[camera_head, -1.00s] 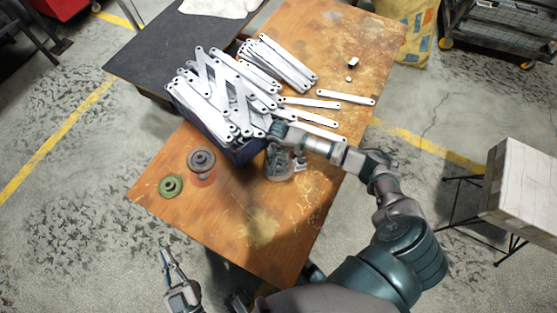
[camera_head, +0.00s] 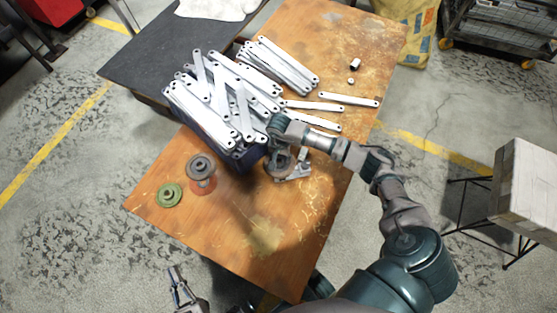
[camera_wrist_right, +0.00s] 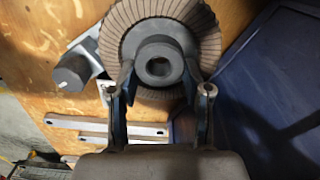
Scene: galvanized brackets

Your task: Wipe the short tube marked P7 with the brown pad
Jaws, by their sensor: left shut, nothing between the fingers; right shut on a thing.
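My right gripper (camera_head: 279,150) is shut on the grey hub of a round pad with brown flaps (camera_head: 273,172). In the right wrist view the fingers (camera_wrist_right: 160,85) sit on either side of the hub, with the brown flaps (camera_wrist_right: 205,35) fanned around it. I cannot tell whether the pad touches the table. A small dark and white short cylinder (camera_head: 355,64) stands at the table's back right; it may be the tube, but no P7 mark is legible. My left gripper (camera_head: 174,272) is shut and empty, off the table's front left edge.
A dark blue bin (camera_wrist_right: 270,100) heaped with pale flat brackets (camera_head: 215,105) is beside my right gripper. A grey knob (camera_wrist_right: 72,72) on a pale plate is next to the pad. A green disc (camera_head: 169,195) and grey disc (camera_head: 200,166) lie left. The front table (camera_head: 235,240) is clear.

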